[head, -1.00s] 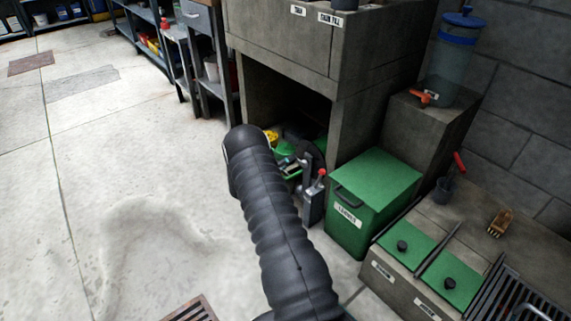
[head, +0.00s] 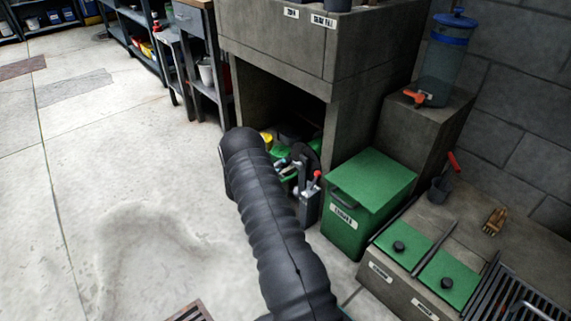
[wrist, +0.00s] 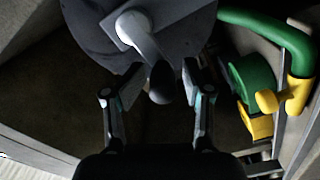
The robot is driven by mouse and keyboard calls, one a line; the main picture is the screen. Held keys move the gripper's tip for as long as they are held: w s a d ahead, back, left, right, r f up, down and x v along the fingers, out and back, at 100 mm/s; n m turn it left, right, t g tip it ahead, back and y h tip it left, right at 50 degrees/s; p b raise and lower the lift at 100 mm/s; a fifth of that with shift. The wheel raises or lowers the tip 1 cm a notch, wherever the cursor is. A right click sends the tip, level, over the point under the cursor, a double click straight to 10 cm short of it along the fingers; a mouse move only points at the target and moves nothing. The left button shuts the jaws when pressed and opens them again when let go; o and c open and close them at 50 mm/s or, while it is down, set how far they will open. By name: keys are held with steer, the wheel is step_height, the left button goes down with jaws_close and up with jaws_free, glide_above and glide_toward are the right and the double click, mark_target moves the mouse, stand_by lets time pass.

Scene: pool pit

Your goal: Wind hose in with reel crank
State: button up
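In the wrist view a dark round disc, seemingly the hose reel (wrist: 85,22), fills the top. A grey crank arm (wrist: 137,32) on it ends in a dark knob (wrist: 161,83). My gripper (wrist: 161,80) is open, with one finger on each side of the knob and visible gaps between. Whether the knob lies fully between the fingertips in depth I cannot tell. A thick green hose (wrist: 270,28) curves at the right, by a yellow fitting (wrist: 294,94).
A concrete bench (head: 275,45) stands over the dark opening. A box with a red-tipped lever (head: 309,200) and a green lidded bin (head: 370,190) stand right of my arm. Shelves (head: 150,35) line the back. The floor (head: 130,160) at left is mostly clear.

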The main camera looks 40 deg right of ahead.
steer(key=s+a, duration=0.1)
steer(key=a, duration=1.1)
